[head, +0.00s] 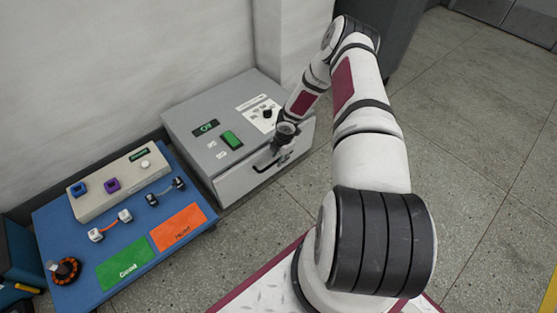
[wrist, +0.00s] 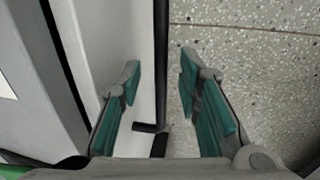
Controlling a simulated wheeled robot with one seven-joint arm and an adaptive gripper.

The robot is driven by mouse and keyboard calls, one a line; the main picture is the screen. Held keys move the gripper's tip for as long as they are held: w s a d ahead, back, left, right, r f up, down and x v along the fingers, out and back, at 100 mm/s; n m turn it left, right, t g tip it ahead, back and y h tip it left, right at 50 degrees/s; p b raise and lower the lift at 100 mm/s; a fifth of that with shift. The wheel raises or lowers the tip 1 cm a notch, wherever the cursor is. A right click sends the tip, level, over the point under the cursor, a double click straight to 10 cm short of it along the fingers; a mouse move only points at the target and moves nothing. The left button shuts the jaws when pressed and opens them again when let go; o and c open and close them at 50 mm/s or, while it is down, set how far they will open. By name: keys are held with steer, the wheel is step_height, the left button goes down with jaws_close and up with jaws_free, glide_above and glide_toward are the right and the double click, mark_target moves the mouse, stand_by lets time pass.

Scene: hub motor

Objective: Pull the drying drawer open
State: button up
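The drying drawer (head: 250,180) is the pale front panel low on the grey drying cabinet (head: 185,115). In the wrist view the drawer front (wrist: 118,35) is pale, with a dark gap along its left side. Its black bar handle (wrist: 161,40) stands out from the front and also shows in the head view (head: 263,167). My gripper (wrist: 159,80) is open, with one teal-padded finger on each side of the handle bar. Neither finger clearly touches the bar. In the head view my wrist partly hides the handle's right end.
The cabinet top carries a green switch (head: 231,140), a small display and a dark knob. A blue workbench (head: 75,245) with motor parts and green and orange pads stands to the left. The speckled floor (head: 480,150) to the right is clear.

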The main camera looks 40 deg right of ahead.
steer(key=shift+f, duration=0.35)
steer(key=shift+c, duration=0.5)
jaws_close()
